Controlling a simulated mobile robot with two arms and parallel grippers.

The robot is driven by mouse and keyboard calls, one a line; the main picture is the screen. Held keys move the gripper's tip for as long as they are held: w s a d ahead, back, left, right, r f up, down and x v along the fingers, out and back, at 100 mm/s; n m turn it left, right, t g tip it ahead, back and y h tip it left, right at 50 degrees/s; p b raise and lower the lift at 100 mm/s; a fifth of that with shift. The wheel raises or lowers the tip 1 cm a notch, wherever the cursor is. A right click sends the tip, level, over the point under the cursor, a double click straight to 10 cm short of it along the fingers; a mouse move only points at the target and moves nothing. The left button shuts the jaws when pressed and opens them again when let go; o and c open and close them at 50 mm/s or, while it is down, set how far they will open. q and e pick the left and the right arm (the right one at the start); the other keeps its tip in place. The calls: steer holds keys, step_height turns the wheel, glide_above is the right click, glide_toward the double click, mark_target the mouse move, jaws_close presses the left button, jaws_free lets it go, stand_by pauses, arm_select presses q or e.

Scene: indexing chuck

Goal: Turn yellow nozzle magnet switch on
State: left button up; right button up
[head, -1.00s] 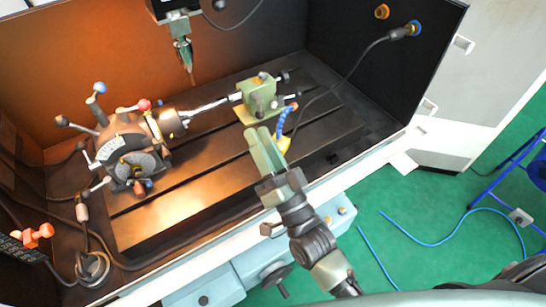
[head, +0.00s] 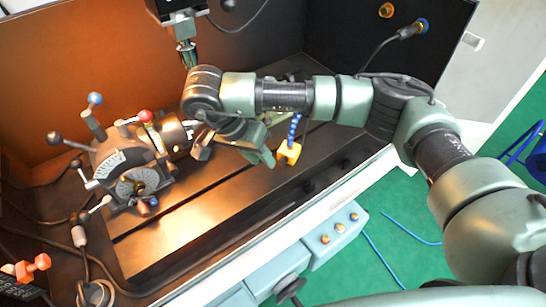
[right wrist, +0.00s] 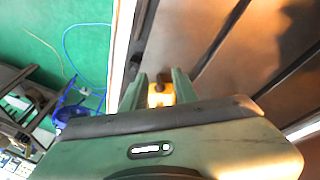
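The yellow magnet base (head: 288,153) sits near the front edge of the machine bed, with a blue segmented nozzle (head: 294,126) rising from it. Its switch cannot be made out. My right gripper (head: 267,158) points down just left of the base in the head view. In the right wrist view the yellow base (right wrist: 160,96) shows between the two green fingers (right wrist: 159,82), which are apart with nothing clearly gripped. Whether a finger touches the base cannot be told. My left gripper is not in view.
The indexing chuck (head: 130,165) with several ball-ended levers stands left on the slotted bed (head: 185,225). A tool head (head: 186,45) hangs above. My right forearm covers most of the green tailstock. The front bed is clear.

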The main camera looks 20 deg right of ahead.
mark_target(280, 160)
steer(key=shift+t+h, duration=0.3)
steer(key=shift+h, duration=0.1)
steer(key=d+f, duration=0.1)
steer(key=w+d+f, duration=0.1)
steer(key=d+f, duration=0.1)
steer(key=w+d+f, duration=0.1)
steer(key=d+f, duration=0.1)
steer(key=shift+w+d+f+p, duration=0.15)
steer(key=shift+w+d+p, duration=0.05)
steer(key=shift+p, duration=0.1)
